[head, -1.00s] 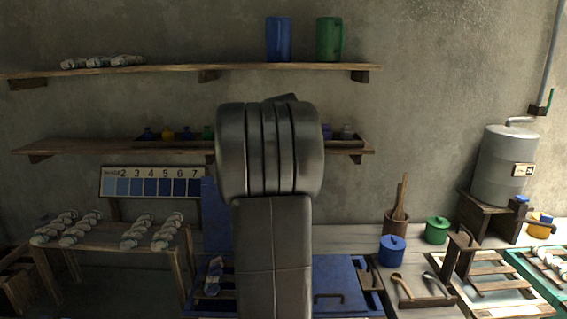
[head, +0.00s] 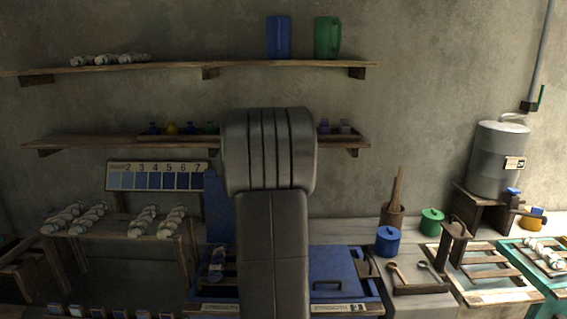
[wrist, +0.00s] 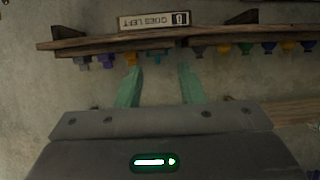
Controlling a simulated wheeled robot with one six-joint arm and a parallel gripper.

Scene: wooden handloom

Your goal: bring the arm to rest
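My arm (head: 272,230) stands upright in the middle of the head view, its thick rounded joint in front of the lower shelf. My gripper is hidden from the head view. In the wrist view my gripper (wrist: 159,72) shows two green fingers spread apart with nothing between them. Beyond them is the wall with a shelf edge, which appears upside down. The fingers seem clear of the shelf, though the distance is hard to judge.
Ahead are an upper shelf (head: 170,68) with blue (head: 279,37) and green (head: 327,38) jugs, and a lower shelf (head: 90,142). A rack of pale skeins (head: 144,221) stands left; a blue vat (head: 333,265), pots and a grey tank (head: 498,160) stand right.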

